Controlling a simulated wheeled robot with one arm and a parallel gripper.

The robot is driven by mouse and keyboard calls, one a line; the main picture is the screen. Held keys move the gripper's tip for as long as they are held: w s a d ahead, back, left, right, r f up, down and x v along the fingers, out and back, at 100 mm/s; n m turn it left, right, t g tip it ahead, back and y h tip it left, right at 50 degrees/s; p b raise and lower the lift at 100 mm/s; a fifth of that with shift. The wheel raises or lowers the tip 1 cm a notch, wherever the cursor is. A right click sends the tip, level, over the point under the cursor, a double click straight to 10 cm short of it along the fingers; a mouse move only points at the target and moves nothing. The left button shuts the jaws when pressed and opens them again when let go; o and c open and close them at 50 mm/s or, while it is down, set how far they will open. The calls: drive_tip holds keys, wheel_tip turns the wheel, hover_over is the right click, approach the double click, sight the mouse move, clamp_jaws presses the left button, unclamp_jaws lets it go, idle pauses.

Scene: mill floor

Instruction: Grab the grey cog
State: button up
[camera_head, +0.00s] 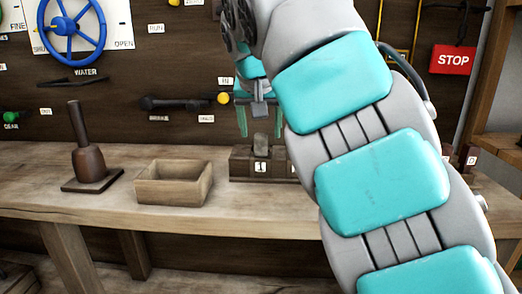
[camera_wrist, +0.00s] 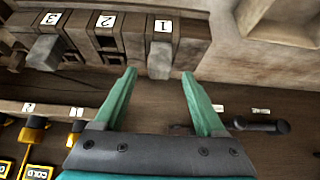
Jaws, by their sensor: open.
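A wooden block rack (camera_head: 240,165) stands on the bench, its label 1 facing front. A grey block-like piece (camera_head: 261,142) stands up from slot 1; it could be the grey cog, but no teeth show. It also shows in the wrist view (camera_wrist: 160,62), below label 1. A second greyish piece (camera_wrist: 44,52) stands at slot 3. Slot 2 looks darker, and I cannot tell what is in it. My gripper (camera_head: 257,122) is open above slot 1, with its teal fingers pointing down. In the wrist view my gripper (camera_wrist: 159,74) has its fingertips either side of the grey piece, apparently apart from it.
An open, empty-looking wooden box (camera_head: 174,185) is left of the rack. A dark mallet-like tool (camera_head: 87,150) stands on a plate further left. Behind are a wall panel with a blue wheel (camera_head: 72,30), levers and a red STOP sign (camera_head: 453,59). My arm hides the bench's right side.

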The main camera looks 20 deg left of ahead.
sight(261, 135)
drive_tip(key=shift+w+f, duration=0.15)
drive_tip(key=shift+f, duration=0.5)
drive_tip(key=shift+x, duration=1.25)
drive_tip(key=shift+c, duration=0.4)
clamp_jaws()
